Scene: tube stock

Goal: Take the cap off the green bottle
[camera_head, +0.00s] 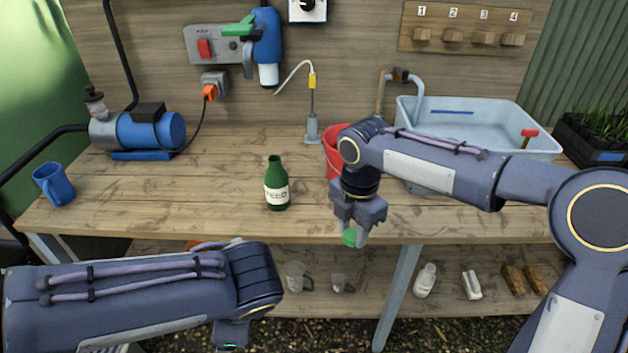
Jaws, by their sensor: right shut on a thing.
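The green bottle (277,184) stands upright on the wooden bench, with a pale label around its middle. Its neck is bare, with no cap on it. My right gripper (356,236) points down near the bench's front edge, to the right of the bottle and apart from it. It is shut on a small green cap (350,237). My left gripper (231,335) is at the bottom of the view, in front of the bench; its fingers are mostly cut off or hidden, so I cannot see how its jaws stand.
A red bucket (333,154) stands behind my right arm, partly hidden. A pale blue basin (545,146) is at the right, and a blue pump (150,133) and blue mug (55,184) are at the left. The bench top (170,205) is clear between mug and bottle.

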